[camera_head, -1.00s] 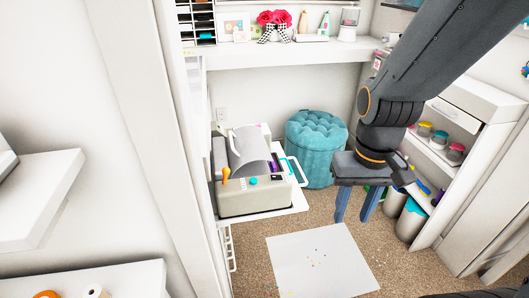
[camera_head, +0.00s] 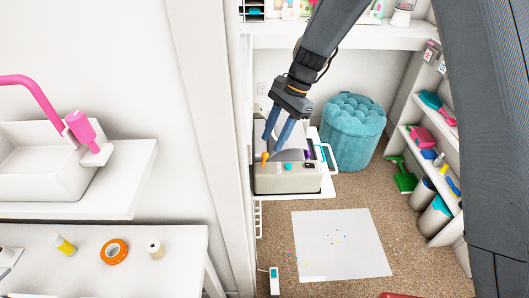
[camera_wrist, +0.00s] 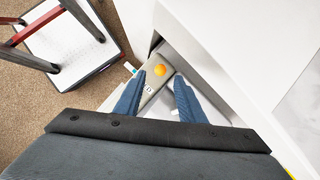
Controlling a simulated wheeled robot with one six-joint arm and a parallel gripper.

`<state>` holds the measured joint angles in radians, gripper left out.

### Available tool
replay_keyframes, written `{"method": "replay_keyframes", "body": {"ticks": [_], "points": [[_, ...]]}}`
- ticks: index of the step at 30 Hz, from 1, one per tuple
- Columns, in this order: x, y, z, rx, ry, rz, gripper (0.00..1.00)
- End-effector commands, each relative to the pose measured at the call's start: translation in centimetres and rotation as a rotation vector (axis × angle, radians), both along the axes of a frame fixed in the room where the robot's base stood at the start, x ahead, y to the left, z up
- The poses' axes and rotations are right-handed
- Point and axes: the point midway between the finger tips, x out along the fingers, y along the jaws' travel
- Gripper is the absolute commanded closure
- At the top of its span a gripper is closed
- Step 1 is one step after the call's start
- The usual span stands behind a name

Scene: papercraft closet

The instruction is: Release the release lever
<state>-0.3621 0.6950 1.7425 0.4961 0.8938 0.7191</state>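The release lever appears to be the orange lever (camera_head: 264,156) at the front left of a beige machine (camera_head: 290,181) on a white pull-out shelf. My gripper (camera_head: 275,143) points down over the machine, its two blue fingers spread and empty. In the wrist view the lever's round orange knob (camera_wrist: 160,70) lies between the two fingertips (camera_wrist: 159,78) as seen from above. Contact and the height gap cannot be told. The machine's back is partly hidden behind my gripper.
A white door frame (camera_head: 216,130) stands close left of the machine. A teal ottoman (camera_head: 354,130) is behind right. A white sheet (camera_head: 342,245) with confetti lies on the carpet. Shelves with bins (camera_head: 430,215) line the right. A sink (camera_head: 45,160) and table (camera_head: 190,250) are left.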

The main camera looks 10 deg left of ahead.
Motion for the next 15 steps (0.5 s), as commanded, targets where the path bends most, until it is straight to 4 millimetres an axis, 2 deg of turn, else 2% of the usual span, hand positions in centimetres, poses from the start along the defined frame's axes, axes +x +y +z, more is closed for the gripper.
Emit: {"method": "replay_keyframes", "body": {"ticks": [15], "points": [[-1.6, 2.1, -6.1, 0.0, 0.002, 0.0, 0.64]]}}
